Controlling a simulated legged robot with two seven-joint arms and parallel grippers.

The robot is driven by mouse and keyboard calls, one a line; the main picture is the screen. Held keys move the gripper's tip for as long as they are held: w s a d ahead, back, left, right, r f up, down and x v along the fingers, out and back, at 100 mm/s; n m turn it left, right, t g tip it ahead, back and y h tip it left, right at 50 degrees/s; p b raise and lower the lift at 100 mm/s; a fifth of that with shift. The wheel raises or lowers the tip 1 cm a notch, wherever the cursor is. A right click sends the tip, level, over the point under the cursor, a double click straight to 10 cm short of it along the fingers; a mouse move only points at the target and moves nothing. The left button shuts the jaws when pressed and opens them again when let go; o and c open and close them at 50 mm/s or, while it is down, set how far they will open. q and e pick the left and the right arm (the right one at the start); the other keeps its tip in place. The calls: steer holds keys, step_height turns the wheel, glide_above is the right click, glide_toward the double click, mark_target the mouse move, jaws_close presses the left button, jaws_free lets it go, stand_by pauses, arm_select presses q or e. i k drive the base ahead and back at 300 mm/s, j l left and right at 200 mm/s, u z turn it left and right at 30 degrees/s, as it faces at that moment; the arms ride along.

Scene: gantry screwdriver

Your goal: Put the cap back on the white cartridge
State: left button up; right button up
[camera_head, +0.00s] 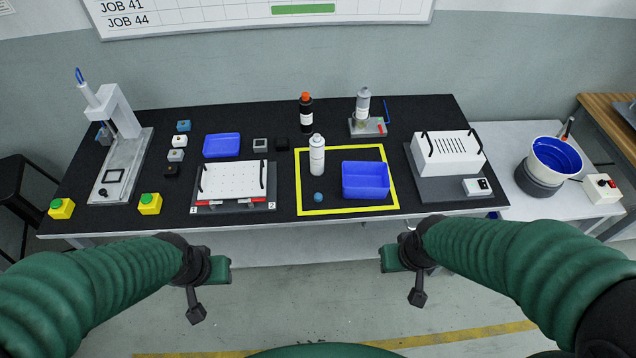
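A white cartridge (317,156) stands upright inside the yellow-outlined square on the black table. Its top is light grey. A small dark blue round piece (318,197), which looks like the cap, lies on the table in front of it, apart from it. A second whitish cartridge (363,103) stands in a grey fixture behind. My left gripper (207,285) and my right gripper (407,280) are in front of the table's near edge, low and away from both pieces. I see nothing held in either; whether their fingers are open is unclear.
A blue bin (366,184) stands right of the cartridge, inside the yellow outline (342,209). A black bottle with an orange top (305,112) stands behind. A white perforated fixture (233,181) is left; a white slotted box (449,152) is right. Clear table lies around the cap.

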mark_target(317, 142)
steer(key=i+j+u, duration=0.25)
steer(key=i, duration=0.15)
steer(key=i+u, duration=0.2)
steer(key=i, duration=0.2)
